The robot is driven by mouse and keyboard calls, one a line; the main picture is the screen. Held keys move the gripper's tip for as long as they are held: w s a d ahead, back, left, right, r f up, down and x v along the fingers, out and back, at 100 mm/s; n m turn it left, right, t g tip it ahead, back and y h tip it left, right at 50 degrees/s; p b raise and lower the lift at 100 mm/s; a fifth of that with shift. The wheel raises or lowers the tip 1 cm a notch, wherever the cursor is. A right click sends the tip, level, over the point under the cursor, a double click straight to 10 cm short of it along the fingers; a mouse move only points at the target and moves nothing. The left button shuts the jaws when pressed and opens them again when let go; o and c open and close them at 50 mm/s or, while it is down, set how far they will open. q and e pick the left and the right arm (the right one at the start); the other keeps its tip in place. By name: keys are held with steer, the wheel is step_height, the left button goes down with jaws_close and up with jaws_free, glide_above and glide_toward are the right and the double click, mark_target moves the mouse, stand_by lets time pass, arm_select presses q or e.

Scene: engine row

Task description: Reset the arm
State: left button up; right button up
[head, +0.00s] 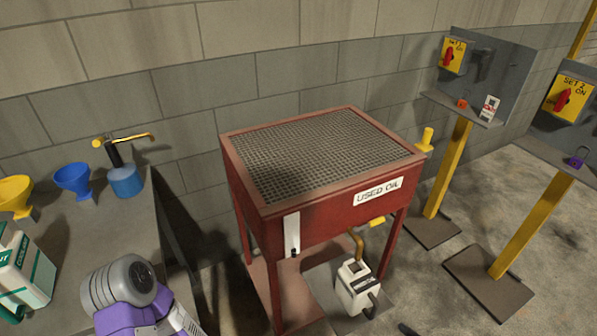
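The task names only the arm. A purple and grey part of my own arm (128,290) shows at the bottom left of the head view, in front of the grey bench. Its rounded grey end points up, and the rest runs out of the bottom edge. I see no fingertips on it. Neither of my grippers shows in this view, so I cannot see whether they hold anything.
A red "USED OIL" stand (318,212) with a grated top fills the middle. A white jug (356,287) is beneath it. The grey bench (92,238) holds blue (73,180) and yellow (15,195) funnels. Yellow-posted switch panels (487,75) stand right.

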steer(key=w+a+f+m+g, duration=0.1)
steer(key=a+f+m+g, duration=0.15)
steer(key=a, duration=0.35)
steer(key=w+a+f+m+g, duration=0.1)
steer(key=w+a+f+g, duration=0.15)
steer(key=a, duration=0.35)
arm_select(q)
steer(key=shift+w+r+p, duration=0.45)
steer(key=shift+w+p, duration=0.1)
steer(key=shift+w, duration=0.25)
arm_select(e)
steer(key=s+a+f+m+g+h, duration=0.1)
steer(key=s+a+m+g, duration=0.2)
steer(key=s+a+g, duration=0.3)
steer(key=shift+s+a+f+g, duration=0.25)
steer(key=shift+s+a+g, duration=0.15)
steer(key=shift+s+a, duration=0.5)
